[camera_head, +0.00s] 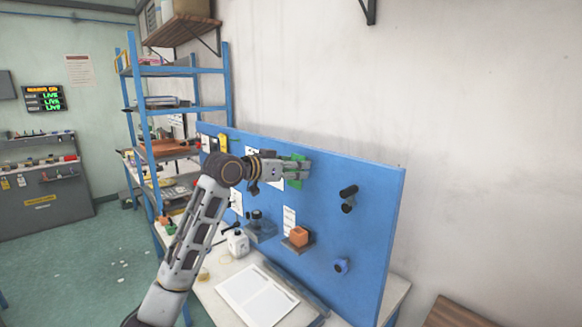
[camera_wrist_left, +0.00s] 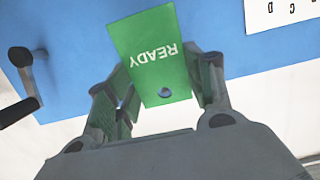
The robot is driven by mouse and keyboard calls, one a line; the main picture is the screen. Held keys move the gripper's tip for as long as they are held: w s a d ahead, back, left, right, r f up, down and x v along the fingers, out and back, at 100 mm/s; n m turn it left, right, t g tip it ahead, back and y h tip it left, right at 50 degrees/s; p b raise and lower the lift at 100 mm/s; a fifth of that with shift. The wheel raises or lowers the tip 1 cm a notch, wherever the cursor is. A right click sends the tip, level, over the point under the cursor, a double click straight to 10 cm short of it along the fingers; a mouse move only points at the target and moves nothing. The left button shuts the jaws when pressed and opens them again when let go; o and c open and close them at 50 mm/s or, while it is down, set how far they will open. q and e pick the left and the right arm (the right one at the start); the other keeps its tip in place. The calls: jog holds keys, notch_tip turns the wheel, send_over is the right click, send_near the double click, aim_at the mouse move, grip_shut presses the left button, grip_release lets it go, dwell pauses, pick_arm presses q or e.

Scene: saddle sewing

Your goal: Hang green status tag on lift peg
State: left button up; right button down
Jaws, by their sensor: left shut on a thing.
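The green status tag (camera_wrist_left: 143,38) reads READY, upside down in the left wrist view, with a round hole near its lower edge. My left gripper (camera_wrist_left: 160,85) is shut on it, one finger on each side. In the head view the tag (camera_head: 293,184) shows partly behind the gripper (camera_head: 301,170), in front of the blue board. A dark peg (camera_head: 348,193) sticks out of the board to the right of the gripper. A dark peg also shows at the left of the wrist view (camera_wrist_left: 22,108). I cannot tell which peg is the lift peg. My right gripper is out of view.
The blue board (camera_head: 372,235) stands on a white bench. A white bottle (camera_head: 237,243) and a paper sheet (camera_head: 256,297) are on the bench. A blue shelf rack (camera_head: 228,85) stands behind.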

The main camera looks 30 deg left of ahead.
pick_arm(q)
jog(key=shift+p+x, duration=0.35)
jog(key=shift+x, duration=0.45)
jog(key=shift+w+d+f+p, duration=0.15)
jog(key=shift+w+f+p, duration=0.15)
jog(key=shift+w, duration=0.2)
jog(key=o, duration=1)
jog(key=shift+c, duration=0.2)
jog(key=shift+s, duration=0.1)
jog(key=v, duration=1.1)
jog(key=shift+s, duration=0.3)
